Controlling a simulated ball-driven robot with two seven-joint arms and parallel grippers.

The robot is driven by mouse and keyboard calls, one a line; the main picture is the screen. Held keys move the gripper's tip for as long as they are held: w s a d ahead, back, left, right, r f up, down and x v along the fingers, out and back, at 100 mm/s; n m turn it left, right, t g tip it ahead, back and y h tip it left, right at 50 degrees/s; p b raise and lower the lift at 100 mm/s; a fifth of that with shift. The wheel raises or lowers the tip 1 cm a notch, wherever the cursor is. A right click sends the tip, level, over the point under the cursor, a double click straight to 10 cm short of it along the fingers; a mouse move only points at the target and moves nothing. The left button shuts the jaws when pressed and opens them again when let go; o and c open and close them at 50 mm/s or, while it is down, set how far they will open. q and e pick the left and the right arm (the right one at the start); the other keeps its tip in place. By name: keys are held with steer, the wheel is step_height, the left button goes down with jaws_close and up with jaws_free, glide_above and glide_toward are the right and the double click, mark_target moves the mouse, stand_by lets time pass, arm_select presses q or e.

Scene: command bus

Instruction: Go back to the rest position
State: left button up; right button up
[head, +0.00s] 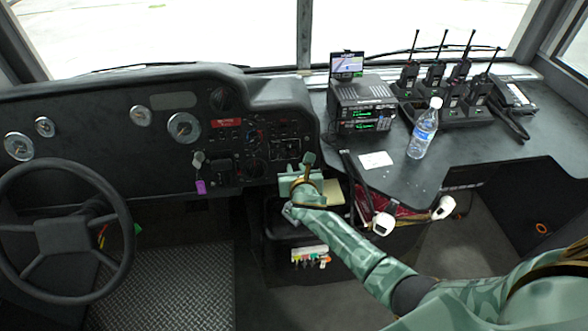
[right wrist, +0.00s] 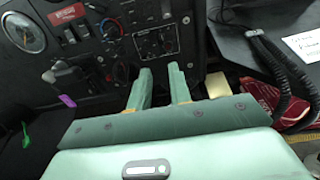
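My right arm comes in from the lower right of the head view. Its green right gripper (head: 298,168) is in front of the lower right part of the black dashboard (head: 120,115). In the right wrist view the two green fingers of the right gripper (right wrist: 161,72) stand apart, with nothing held between them. The switch panel (right wrist: 156,42) is beyond the fingertips; I cannot tell whether they touch it. My left gripper is not in view.
A steering wheel (head: 125,235) is at the left. The right-hand counter carries a radio unit (head: 362,103), a water bottle (head: 423,130), a white card (head: 376,160) and several handheld radios (head: 435,75). White handsets (head: 383,223) hang below its edge. The floor (head: 165,285) is clear.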

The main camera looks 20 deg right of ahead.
stand_by(0.3)
steer(key=s+a+f+m+g+y, duration=0.1)
steer(key=s+f+m+g+y, duration=0.15)
steer(key=s+f+m, duration=0.8)
steer(key=s+a+f+m+g+y, duration=0.1)
steer(key=s+f+m+g, duration=0.2)
steer(key=s+f+m, duration=0.7)
steer(key=s+f+m+g, duration=0.2)
steer(key=s+f+m, duration=0.1)
steer(key=s, duration=0.9)
steer(key=s+d+f+m+g, duration=0.1)
steer(key=s+f, duration=0.5)
steer(key=s, duration=0.6)
steer(key=s+d+f+m+g, duration=0.1)
steer(key=s+f+m+g, duration=0.2)
steer(key=s, duration=1)
step_height(320, 180, down, 2)
steer(key=shift+f+m+g, duration=0.2)
steer(key=shift+m+g, duration=0.15)
steer(key=shift+m, duration=0.5)
